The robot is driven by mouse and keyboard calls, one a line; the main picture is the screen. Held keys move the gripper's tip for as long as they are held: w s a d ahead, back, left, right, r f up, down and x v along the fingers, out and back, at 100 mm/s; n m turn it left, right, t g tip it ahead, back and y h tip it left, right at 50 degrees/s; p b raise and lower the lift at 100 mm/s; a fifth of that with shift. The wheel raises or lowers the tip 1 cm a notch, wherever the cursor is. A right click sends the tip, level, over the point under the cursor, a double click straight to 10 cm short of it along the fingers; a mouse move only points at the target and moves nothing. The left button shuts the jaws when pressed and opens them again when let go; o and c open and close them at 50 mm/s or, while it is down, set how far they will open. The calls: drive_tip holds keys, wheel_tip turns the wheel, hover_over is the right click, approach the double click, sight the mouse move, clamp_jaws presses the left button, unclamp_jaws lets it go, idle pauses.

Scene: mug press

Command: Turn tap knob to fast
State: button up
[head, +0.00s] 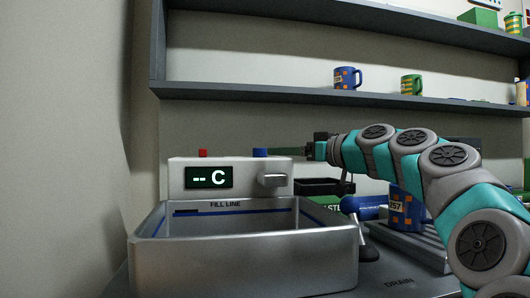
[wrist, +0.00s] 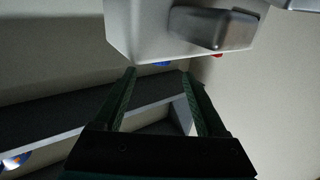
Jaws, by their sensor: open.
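A white tap unit (head: 228,165) stands behind the basin, with a dark display reading "-- C". A grey metal block (head: 273,181), which could be the knob or the spout, juts from its front right. A small red piece (head: 203,153) and a blue piece (head: 260,153) sit on its top. My gripper (head: 285,152) is at the unit's top right, close to the blue piece. In the wrist view my open gripper (wrist: 159,73) has nothing between its fingers, and the blue piece (wrist: 161,64) shows just beyond the fingertips. Whether they touch is unclear.
A steel basin (head: 245,262) with a fill line stands in front of the unit. A blue mug (head: 400,208) stands at the right by a drain area, behind my arm. Shelves above hold a blue mug (head: 346,78) and a green mug (head: 411,86). The left wall is bare.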

sight(265, 151)
drive_tip(key=shift+p+x, duration=0.6)
drive_tip(key=shift+x, duration=3.25)
drive_tip(key=shift+s, duration=0.1)
clamp_jaws()
